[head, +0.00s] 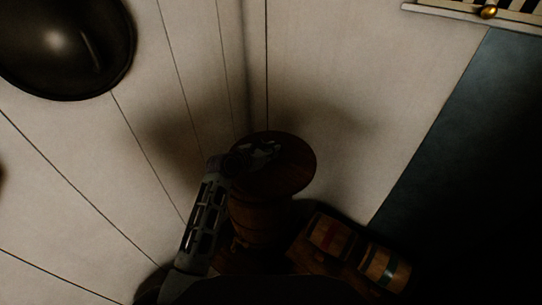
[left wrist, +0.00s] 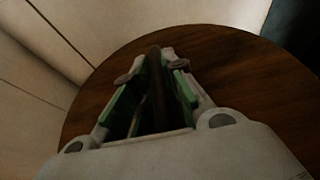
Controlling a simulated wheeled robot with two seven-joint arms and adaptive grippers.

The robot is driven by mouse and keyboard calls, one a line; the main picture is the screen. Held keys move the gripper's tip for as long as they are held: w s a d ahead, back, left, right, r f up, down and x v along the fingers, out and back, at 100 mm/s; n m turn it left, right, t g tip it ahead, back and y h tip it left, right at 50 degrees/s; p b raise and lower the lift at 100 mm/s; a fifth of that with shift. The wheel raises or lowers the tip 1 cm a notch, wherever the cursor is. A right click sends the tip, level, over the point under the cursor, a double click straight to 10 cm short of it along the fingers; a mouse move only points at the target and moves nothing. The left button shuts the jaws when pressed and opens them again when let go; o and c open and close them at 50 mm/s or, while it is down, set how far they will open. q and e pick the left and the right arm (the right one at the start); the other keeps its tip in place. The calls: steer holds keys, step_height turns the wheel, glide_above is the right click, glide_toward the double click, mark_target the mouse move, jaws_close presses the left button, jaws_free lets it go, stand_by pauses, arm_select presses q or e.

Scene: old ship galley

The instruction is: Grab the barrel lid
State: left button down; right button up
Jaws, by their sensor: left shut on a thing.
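The barrel lid (head: 292,172) is a round dark wooden disc on top of an upright wooden barrel (head: 262,220), in the corner by the pale wall. It also fills much of the left wrist view (left wrist: 245,75). My left gripper (head: 265,152) is over the lid, toward its far side. In the left wrist view its fingers (left wrist: 157,62) are closed on a dark upright bar on the lid, which looks like its handle. I cannot tell whether the lid is lifted off the barrel. My right gripper is in neither view.
Two small wooden kegs, one with a red mark (head: 331,235) and one with a dark band (head: 385,267), lie right of the barrel. A large dark round pan (head: 65,45) is at the upper left. A dark blue surface (head: 450,130) is at the right.

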arm_select(q)
steer(key=shift+r, duration=0.35)
steer(key=shift+f, duration=0.15)
